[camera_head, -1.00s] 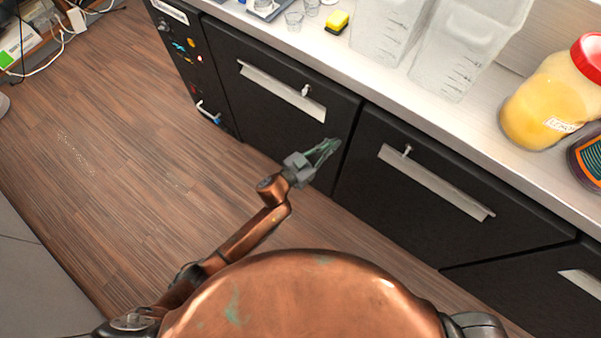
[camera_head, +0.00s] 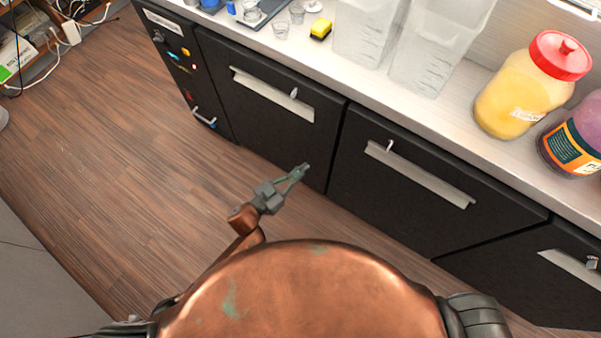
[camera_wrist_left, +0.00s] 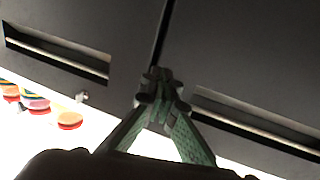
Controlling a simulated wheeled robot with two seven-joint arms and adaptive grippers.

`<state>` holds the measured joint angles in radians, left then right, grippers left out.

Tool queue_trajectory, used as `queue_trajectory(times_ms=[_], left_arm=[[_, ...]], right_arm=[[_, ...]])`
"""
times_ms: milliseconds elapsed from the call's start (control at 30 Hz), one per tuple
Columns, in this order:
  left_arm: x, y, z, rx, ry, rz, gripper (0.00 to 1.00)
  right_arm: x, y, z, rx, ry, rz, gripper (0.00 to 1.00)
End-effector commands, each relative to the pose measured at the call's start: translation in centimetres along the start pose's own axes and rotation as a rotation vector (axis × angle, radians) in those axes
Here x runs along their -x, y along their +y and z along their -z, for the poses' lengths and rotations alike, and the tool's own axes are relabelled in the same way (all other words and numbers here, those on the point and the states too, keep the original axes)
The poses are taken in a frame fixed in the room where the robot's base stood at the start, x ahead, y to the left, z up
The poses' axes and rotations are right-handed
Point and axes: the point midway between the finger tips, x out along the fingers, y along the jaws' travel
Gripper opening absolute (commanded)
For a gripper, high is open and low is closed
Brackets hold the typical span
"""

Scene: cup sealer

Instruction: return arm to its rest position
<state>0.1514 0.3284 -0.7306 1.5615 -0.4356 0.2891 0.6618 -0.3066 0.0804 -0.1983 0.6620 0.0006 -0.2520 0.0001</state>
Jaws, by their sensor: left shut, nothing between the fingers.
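My left gripper (camera_head: 302,170) is at the middle of the head view, over the floor in front of the dark cabinet fronts. It is shut and empty, its fingertips meeting and pointing up and right. In the left wrist view the green fingers (camera_wrist_left: 157,85) close to a point in front of the dark cabinet doors, near the seam between two of them. My left upper arm is mostly hidden behind my copper body. My right gripper is not in view.
The white counter (camera_head: 455,112) runs along the cabinets (camera_head: 270,125). On it are two clear containers (camera_head: 430,50), a yellow jar with a red lid (camera_head: 525,95), a purple jar (camera_head: 575,140), a yellow sponge (camera_head: 320,29) and small cups (camera_head: 280,29). The wooden floor (camera_head: 110,150) at left is clear.

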Motion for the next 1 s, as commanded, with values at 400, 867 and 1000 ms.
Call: queue_trajectory(times_ms=[400, 867, 1000], left_arm=[[1.1, 0.3, -0.1, 0.001, -0.002, 0.0, 0.0], [13.7, -8.2, -18.1, 0.083, -0.408, 0.351, 0.0], [21.3, -8.3, -25.1, 0.136, -0.586, 0.457, 0.0]], right_arm=[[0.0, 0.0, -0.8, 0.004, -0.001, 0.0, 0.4], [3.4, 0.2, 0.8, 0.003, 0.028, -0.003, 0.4], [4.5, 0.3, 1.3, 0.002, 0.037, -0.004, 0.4]])
